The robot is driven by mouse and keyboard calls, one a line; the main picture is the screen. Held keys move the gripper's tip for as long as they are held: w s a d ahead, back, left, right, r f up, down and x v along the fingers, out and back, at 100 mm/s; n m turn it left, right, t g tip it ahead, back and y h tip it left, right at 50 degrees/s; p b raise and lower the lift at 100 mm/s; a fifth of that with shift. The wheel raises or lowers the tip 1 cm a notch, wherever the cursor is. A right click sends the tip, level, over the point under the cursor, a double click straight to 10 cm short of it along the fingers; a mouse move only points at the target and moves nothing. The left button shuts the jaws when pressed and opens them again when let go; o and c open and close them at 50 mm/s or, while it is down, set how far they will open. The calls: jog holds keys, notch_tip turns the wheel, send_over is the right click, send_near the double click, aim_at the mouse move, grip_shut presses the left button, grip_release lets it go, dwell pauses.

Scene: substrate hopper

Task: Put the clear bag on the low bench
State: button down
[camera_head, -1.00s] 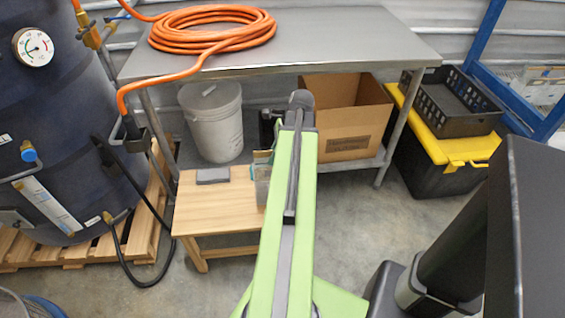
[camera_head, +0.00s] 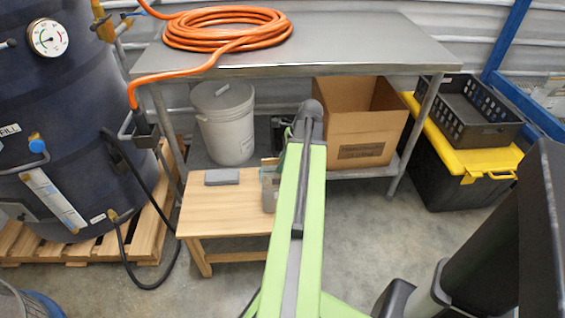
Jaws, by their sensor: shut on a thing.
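The low bench (camera_head: 212,218) is a small wooden table in front of the metal workbench. A greyish, see-through packet with a teal edge, which looks like the clear bag (camera_head: 268,188), shows just left of my green arm. It overlaps the right part of the bench top; whether it touches the wood I cannot tell. My arm hides its right side. My gripper is at the bag, shut on it, with its fingers largely hidden behind the arm. A small grey block (camera_head: 222,177) lies at the back of the bench top.
The metal workbench (camera_head: 340,40) carries an orange hose coil (camera_head: 225,30). On its lower shelf are a white bucket (camera_head: 225,125) and a cardboard box (camera_head: 360,125). A dark tank (camera_head: 60,120) stands left on a pallet (camera_head: 145,235). A yellow-lidded bin (camera_head: 470,160) stands right.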

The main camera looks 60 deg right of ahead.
jog(key=shift+f, duration=0.15)
jog(key=c, duration=1.5)
grip_release()
jog(key=shift+r, duration=0.2)
jog(key=p+v, duration=1.1)
jog(key=v, duration=0.1)
jog(key=shift+w+r, duration=0.1)
jog(key=shift+r, duration=0.1)
jog(key=shift+f, duration=0.15)
jog(key=shift+a, duration=0.15)
